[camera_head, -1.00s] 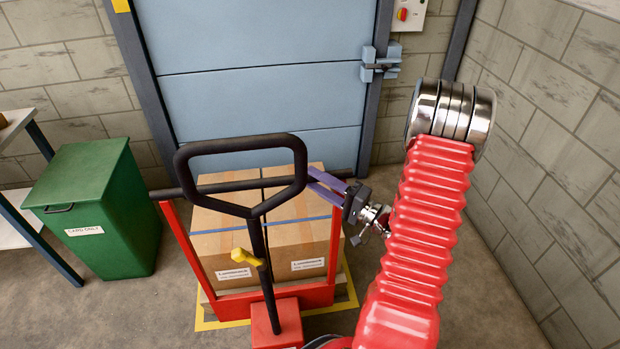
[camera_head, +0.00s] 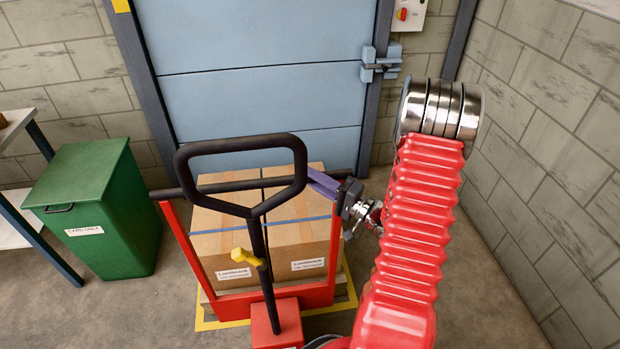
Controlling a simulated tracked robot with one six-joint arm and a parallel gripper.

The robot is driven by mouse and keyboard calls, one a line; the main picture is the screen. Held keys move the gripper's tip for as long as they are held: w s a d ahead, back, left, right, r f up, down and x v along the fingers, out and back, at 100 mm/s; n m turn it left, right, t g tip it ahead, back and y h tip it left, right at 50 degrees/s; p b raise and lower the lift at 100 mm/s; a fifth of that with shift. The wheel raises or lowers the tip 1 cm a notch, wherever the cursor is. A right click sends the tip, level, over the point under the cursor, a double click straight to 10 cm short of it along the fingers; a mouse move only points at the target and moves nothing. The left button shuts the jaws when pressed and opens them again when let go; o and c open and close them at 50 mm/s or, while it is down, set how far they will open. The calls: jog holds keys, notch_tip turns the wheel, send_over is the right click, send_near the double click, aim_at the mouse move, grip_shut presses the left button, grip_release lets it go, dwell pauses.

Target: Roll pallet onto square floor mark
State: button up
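The pallet (camera_head: 346,304) carries cardboard boxes (camera_head: 265,228) with a blue strap and sits on the floor in front of the blue door. A red pallet truck (camera_head: 323,296) with a black loop handle (camera_head: 240,146) stands on the near side of it. The yellow square floor mark (camera_head: 205,326) shows around the pallet's near and right edges; its far side is hidden. My gripper (camera_head: 322,184), with purple fingers, is at the right end of the truck's black crossbar (camera_head: 228,185), beside the loop handle. The fingers overlap the bar, and I cannot tell whether they grip it.
A green bin (camera_head: 105,210) stands left of the truck, next to a shelf table (camera_head: 15,215). The blue door (camera_head: 262,80) is close behind the load. A block wall (camera_head: 545,150) bounds the right side. Bare floor lies to the right and in front.

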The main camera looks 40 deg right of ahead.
jog(key=shift+f, duration=0.1)
grip_shut()
jog(key=shift+f, duration=0.1)
dwell(0.6)
jog(key=shift+w+d, duration=0.25)
jog(key=shift+w, duration=0.3)
jog(key=shift+w+d, duration=0.25)
jog(key=shift+w, duration=0.25)
jog(key=shift+o, duration=2.3)
grip_release()
jog(key=shift+s, duration=0.1)
jog(key=o, duration=0.3)
